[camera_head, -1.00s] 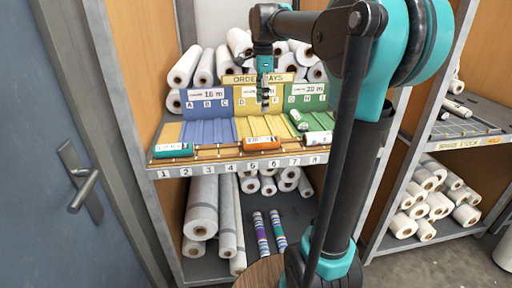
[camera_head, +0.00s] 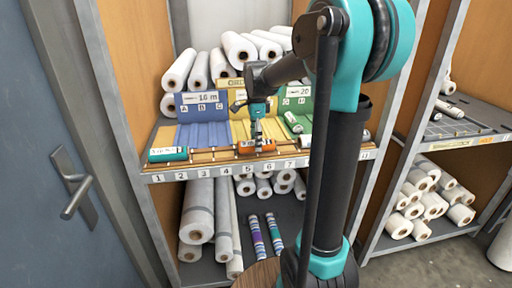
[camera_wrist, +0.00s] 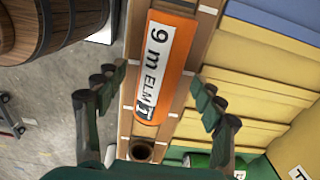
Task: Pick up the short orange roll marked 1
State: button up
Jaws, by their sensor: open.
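The short orange roll (camera_head: 268,147) lies on the rail at the front edge of the shelf. In the wrist view the orange roll (camera_wrist: 160,62) has a white label reading "9 m ELM" with a small dark mark at its end, perhaps a 1. My gripper (camera_head: 257,139) is just above the orange roll in the head view and partly hides it. In the wrist view my gripper (camera_wrist: 158,85) is open, with one finger to each side of the roll's near end. Nothing is held; I cannot tell whether the fingers touch the roll.
A teal roll (camera_head: 167,154) lies at the left of the same rail. A green and white roll (camera_head: 293,122) lies on the green tray at the right. White rolls (camera_head: 178,71) are stacked behind. In the wrist view a wooden barrel (camera_wrist: 45,30) stands on the floor.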

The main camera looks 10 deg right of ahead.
jog(key=shift+f, duration=0.85)
jog(key=c, duration=1.3)
jog(key=shift+r, duration=0.1)
